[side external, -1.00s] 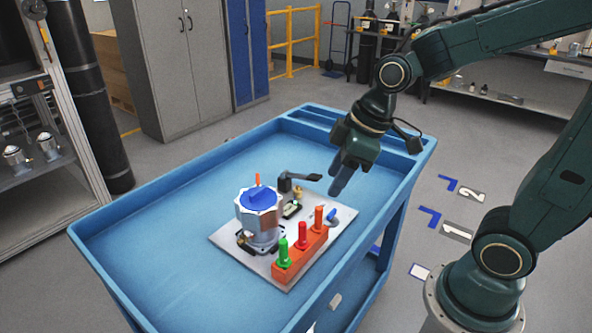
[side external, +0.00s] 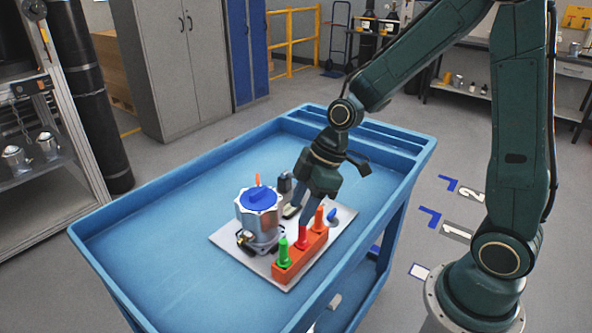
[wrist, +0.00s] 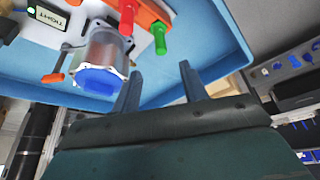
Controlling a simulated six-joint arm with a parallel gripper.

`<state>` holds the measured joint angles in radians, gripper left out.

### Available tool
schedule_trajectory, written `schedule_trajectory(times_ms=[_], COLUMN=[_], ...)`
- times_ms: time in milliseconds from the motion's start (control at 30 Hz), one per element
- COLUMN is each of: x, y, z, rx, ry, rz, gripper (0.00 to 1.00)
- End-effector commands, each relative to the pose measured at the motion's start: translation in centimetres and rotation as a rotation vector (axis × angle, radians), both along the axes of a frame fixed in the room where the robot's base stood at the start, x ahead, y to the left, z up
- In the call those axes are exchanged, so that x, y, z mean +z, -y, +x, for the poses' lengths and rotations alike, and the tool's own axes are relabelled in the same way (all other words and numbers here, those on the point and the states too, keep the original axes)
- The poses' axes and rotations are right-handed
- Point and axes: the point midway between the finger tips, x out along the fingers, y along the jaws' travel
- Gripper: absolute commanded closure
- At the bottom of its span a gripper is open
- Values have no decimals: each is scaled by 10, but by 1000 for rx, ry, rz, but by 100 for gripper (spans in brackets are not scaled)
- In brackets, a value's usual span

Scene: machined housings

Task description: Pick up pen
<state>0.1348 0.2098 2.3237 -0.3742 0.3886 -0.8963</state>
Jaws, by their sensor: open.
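Three pen-like pegs stand upright in an orange block (side external: 288,265): a green one (side external: 283,252), a red one (side external: 302,238) and an orange one (side external: 319,219). My gripper (side external: 300,212) is open and empty, its fingers pointing down near the red pen. In the side view, a finger overlaps the red pen's upper part; I cannot tell whether they touch. In the wrist view, the red pen (wrist: 127,18) and green pen (wrist: 160,38) show beyond my open fingertips (wrist: 158,75). The orange pen is not clearly visible there.
A metal housing with a blue cap (side external: 259,210) stands left of the block on a grey plate (side external: 342,219).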

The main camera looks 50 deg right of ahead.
Motion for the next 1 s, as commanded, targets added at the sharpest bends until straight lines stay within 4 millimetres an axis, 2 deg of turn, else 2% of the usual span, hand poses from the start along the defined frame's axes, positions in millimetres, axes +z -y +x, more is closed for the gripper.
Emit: schedule_trajectory(times_ms=[167,733,1000], x=[-10,-66,-78], y=[-3,-22,-26], z=[2,15,18], rx=[0,0,-1], ry=[-4,-4,-1], rz=[0,-1,-1], gripper=[56,56,56])
